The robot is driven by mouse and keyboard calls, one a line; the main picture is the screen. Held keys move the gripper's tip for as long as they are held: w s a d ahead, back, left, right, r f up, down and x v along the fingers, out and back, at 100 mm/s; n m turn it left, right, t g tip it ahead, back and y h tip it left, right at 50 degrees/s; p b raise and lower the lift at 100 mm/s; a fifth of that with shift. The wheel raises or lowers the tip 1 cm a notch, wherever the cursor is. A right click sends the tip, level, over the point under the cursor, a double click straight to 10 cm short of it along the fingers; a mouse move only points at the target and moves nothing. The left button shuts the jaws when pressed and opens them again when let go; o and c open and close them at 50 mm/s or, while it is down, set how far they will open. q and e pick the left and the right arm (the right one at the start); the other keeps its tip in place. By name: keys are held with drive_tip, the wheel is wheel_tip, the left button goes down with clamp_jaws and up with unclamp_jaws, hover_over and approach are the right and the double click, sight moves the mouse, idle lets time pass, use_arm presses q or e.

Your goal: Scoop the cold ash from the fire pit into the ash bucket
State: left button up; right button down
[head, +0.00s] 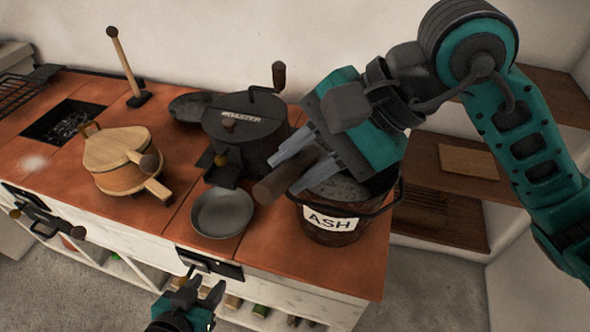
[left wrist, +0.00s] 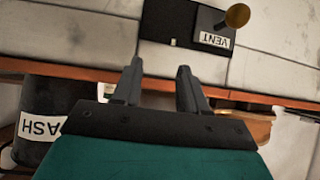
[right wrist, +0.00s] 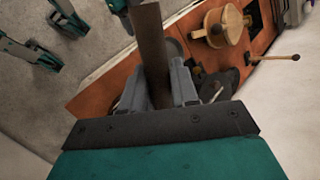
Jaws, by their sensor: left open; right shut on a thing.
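My right gripper (head: 300,165) is shut on a thick brown handle (head: 285,178), just left of and above the ash bucket (head: 330,222). The handle also runs between the fingers in the right wrist view (right wrist: 151,45); the tool's working end cannot be made out. The dark bucket, labelled ASH, stands on the counter's right part; a grey surface shows inside, partly hidden by my gripper. The fire pit (head: 62,123) is a dark square opening at the left with grey lumps in it. My left gripper (head: 200,285) is open and empty, low before the counter front.
A wooden bellows (head: 120,160), a grey pan (head: 222,213) and a dark roaster (head: 245,125) with a crank stand between pit and bucket. A wooden-handled tool (head: 125,65) stands behind the bellows. A pale patch (head: 33,163) marks the counter near the pit. Shelves (head: 440,165) are at right.

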drive_tip(key=b, duration=0.1)
drive_tip(key=f+y+b, duration=0.1)
drive_tip(key=b, duration=0.1)
drive_tip(key=t+b, duration=0.1)
drive_tip(key=b, duration=0.1)
drive_tip(key=shift+s+d+f, duration=0.25)
drive_tip(key=shift+d+f, duration=0.05)
drive_tip(key=shift+f, duration=0.05)
drive_tip(key=shift+r+y+b, duration=0.1)
drive_tip(key=shift+y+b, duration=0.25)
drive_tip(key=shift+y, duration=0.05)
use_arm(q)
drive_tip(key=w+d+f+h+b, duration=0.1)
drive_tip(key=d+f+b, duration=0.2)
drive_tip(key=f+b, duration=0.8)
drive_tip(key=shift+w+d+f, duration=0.25)
drive_tip(key=shift+w+f, duration=0.1)
drive_tip(key=shift+w, duration=0.05)
use_arm(e)
drive_tip(key=t+y, duration=0.1)
drive_tip(key=s+d+f+n+t+y, duration=0.1)
drive_tip(key=y, duration=0.1)
drive_tip(key=f+n+y, duration=0.1)
drive_tip(key=y, duration=0.1)
drive_tip(key=shift+s+d+t, duration=0.2)
drive_tip(key=shift+d+t, duration=0.15)
drive_tip(key=shift+t, duration=0.05)
